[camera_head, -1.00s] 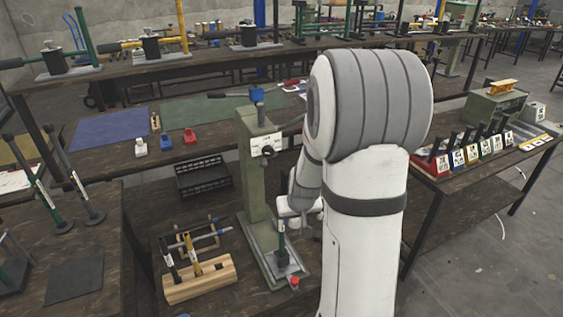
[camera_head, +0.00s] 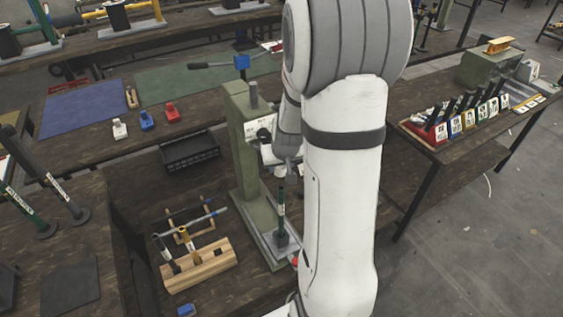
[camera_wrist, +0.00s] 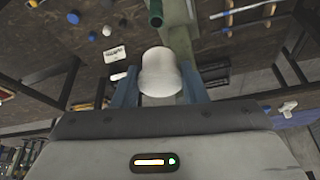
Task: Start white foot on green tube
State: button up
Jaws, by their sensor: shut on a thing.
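In the wrist view my gripper (camera_wrist: 160,85) is shut on a white rounded foot (camera_wrist: 160,71), held between its two blue-grey fingers. The green tube (camera_head: 281,212) stands upright on the base of the green press (camera_head: 247,165) in the head view. Its end also shows in the wrist view (camera_wrist: 155,13), just beyond the foot and apart from it in the picture; the exact gap I cannot tell. In the head view my arm covers part of the press, and the held foot cannot be made out there.
A wooden block (camera_head: 197,265) with tools stands left of the press. A black bin (camera_head: 190,150) lies behind it. White, blue and red small pieces (camera_head: 147,120) sit on the rear bench. A red rack with coloured labels (camera_head: 440,133) is on the right bench.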

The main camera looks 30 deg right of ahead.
jog(key=b, duration=0.6)
send_over(280, 188)
jog(key=s, duration=0.1)
jog(key=f, duration=0.6)
jog(key=shift+s+a, duration=0.1)
jog(key=shift+s, duration=0.1)
jog(key=shift+r, duration=0.1)
jog(key=shift+b, duration=0.6)
dwell(1.0)
jog(key=shift+f+b, duration=1.15)
jog(key=shift+f, duration=0.05)
jog(key=o, duration=1)
jog(key=shift+r, duration=0.1)
jog(key=v, duration=0.7)
jog(key=shift+r, duration=0.35)
jog(key=shift+s, duration=0.15)
